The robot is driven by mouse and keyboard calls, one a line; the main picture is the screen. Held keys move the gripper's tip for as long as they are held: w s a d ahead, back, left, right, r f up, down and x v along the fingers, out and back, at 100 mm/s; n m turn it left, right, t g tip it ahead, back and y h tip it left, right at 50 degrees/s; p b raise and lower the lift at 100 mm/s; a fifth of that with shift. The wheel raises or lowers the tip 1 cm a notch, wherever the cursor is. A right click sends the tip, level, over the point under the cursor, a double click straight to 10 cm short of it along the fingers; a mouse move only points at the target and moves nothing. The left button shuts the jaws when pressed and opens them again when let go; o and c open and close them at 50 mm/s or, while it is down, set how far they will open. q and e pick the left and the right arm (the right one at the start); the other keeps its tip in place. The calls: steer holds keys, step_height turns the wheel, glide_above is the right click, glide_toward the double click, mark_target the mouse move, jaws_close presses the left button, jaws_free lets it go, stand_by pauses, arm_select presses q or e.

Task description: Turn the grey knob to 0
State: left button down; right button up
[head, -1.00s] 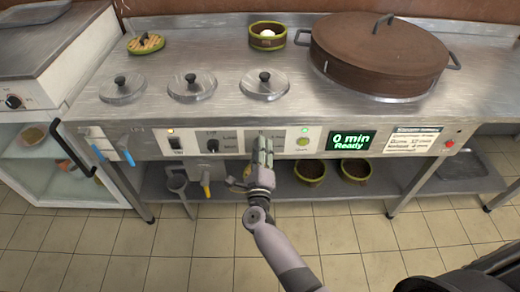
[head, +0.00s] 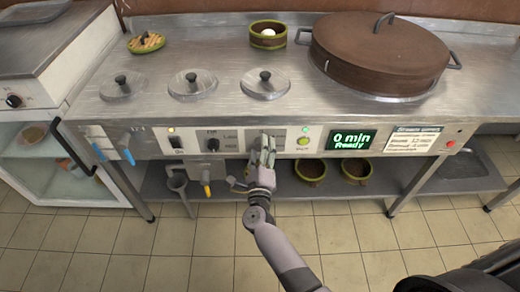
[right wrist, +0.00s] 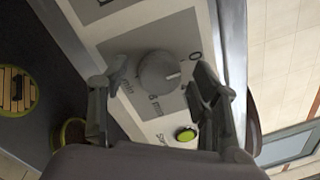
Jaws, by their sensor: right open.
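The grey knob (right wrist: 158,72) shows in the right wrist view on a pale panel with a grey dial plate. Its white pointer mark points right and slightly up, close to the direction of the printed 0 (right wrist: 195,57). Other dial print includes "8" and "min". My right gripper (right wrist: 157,92) is open, with one finger to each side of the knob in this view; I cannot tell whether either touches it. In the head view my right gripper (head: 264,150) is in front of the panel and mostly hides the grey knob. My left gripper is not in view.
A green button (head: 304,141) and a display (head: 352,140) reading "0 min Ready" are right of the gripper. A black knob (head: 212,145) and a black switch (head: 177,142) are to its left. A yellow-handled tap (head: 206,189) hangs below the counter.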

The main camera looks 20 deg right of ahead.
steer(key=v, duration=1.2)
steer(key=shift+f, duration=0.1)
steer(key=s+a+f+n+g+y, duration=0.25)
steer(key=f+n+y, duration=0.35)
steer(key=n, duration=0.4)
steer(key=s+a+f+n+g+y, duration=0.2)
steer(key=a+f+n+g+y, duration=0.15)
steer(key=f+n, duration=0.45)
steer(key=s+d+f+n+g, duration=0.5)
steer(key=s+f+n, duration=0.3)
steer(key=s, duration=0.1)
steer(key=s+d+f+n+g+h, duration=0.4)
steer(key=s+d, duration=0.4)
steer(key=d, duration=0.1)
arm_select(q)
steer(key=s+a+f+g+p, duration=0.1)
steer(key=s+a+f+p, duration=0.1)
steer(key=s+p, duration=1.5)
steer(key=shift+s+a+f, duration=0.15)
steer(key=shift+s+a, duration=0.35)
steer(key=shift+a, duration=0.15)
arm_select(e)
steer(key=s+d+f, duration=0.1)
steer(key=s, duration=0.8)
steer(key=s+d+f+g, duration=0.1)
steer(key=s, duration=0.8)
steer(key=shift+d+f+n+g, duration=0.3)
